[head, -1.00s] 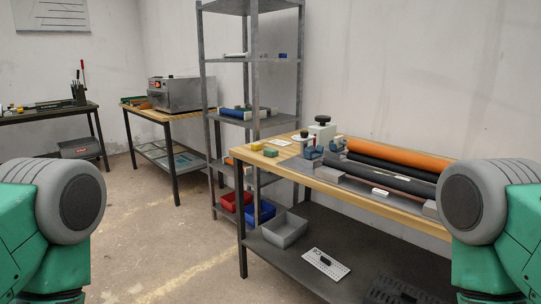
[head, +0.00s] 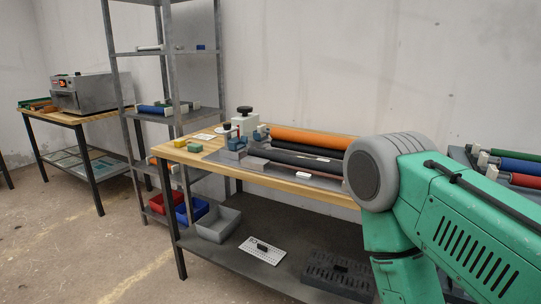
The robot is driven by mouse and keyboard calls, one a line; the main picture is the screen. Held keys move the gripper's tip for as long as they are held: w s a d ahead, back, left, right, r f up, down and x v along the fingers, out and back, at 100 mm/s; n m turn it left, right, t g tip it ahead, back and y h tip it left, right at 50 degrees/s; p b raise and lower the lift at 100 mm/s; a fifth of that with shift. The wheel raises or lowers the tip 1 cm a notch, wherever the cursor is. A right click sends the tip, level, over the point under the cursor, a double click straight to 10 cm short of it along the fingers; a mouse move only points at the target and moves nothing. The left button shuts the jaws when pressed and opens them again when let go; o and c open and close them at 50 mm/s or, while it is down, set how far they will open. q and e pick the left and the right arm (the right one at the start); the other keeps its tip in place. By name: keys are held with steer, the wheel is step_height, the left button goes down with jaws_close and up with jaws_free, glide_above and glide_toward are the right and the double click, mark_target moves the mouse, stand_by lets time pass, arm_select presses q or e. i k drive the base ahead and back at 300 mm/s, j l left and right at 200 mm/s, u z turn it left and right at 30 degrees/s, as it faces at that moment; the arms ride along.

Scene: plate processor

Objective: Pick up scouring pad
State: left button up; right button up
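A small green block (head: 192,147), which looks like the scouring pad, lies on the left end of the wooden workbench (head: 262,178). A small yellow block (head: 179,143) lies just left of it. Both are small in the picture, so their texture cannot be made out. My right arm fills the right side of the head view, but its gripper is out of the picture. My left arm and gripper are not in view. Nothing touches the green block.
The bench also holds a roller press (head: 243,128) and long rollers (head: 304,141). A metal rack (head: 117,62) stands behind its left end. The bench's lower shelf holds a grey bin (head: 217,225) and a white perforated plate (head: 262,250). The floor at front left is clear.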

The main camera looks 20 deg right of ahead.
mark_target(194, 148)
steer(key=i+j+z, duration=0.1)
steer(key=z, duration=1.05)
steer(key=i+j+z, duration=0.2)
steer(key=j+z, duration=0.25)
steer(key=j, duration=0.4)
steer(key=j+z, duration=0.45)
steer(key=j, duration=0.4)
steer(key=j+z, duration=0.45)
steer(key=j, duration=0.5)
